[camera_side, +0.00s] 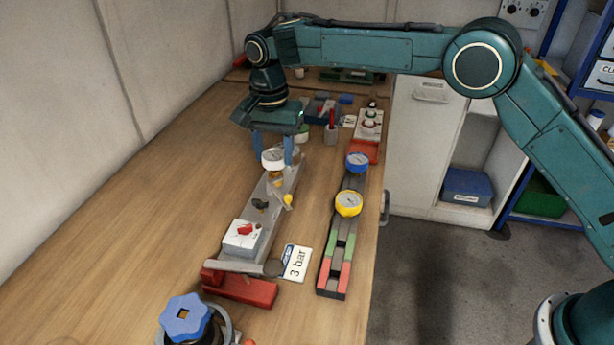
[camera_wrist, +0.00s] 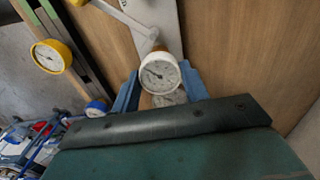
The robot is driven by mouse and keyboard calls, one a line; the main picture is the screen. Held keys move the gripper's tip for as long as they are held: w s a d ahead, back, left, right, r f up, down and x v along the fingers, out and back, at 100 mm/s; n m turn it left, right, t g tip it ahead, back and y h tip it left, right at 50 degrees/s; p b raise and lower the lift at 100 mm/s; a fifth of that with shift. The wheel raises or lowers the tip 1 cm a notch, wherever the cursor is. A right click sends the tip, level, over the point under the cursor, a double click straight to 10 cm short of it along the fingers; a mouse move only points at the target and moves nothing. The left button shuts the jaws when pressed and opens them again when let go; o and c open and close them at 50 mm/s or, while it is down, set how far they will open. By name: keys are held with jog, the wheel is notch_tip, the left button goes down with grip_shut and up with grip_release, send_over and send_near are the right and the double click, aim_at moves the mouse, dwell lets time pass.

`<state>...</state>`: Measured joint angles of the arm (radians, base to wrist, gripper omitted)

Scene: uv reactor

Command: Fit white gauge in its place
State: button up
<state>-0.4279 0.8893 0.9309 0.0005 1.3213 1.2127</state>
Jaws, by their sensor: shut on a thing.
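The white gauge (camera_side: 273,159) is between the two blue fingers of my gripper (camera_side: 272,150) in the side view. Its round white dial faces up in the wrist view (camera_wrist: 160,73), with the fingertips (camera_wrist: 160,92) on either side. My gripper is shut on it. Below the gauge is a brass-coloured fitting (camera_side: 276,179) at the far part of the grey plate assembly (camera_side: 262,215). I cannot tell whether the gauge is seated on the fitting or just above it.
A dark rack (camera_side: 335,240) to the right holds a yellow gauge (camera_side: 348,204) and a blue gauge (camera_side: 357,161). A "3 bar" card (camera_side: 296,262) lies between. A blue knob (camera_side: 185,319) stands in front. The table's left side is clear.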

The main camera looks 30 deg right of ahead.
aim_at(273, 154)
jog(key=shift+f, duration=0.45)
jog(key=o, duration=1)
jog(key=shift+r, duration=6.8)
jog(key=shift+r, duration=0.1)
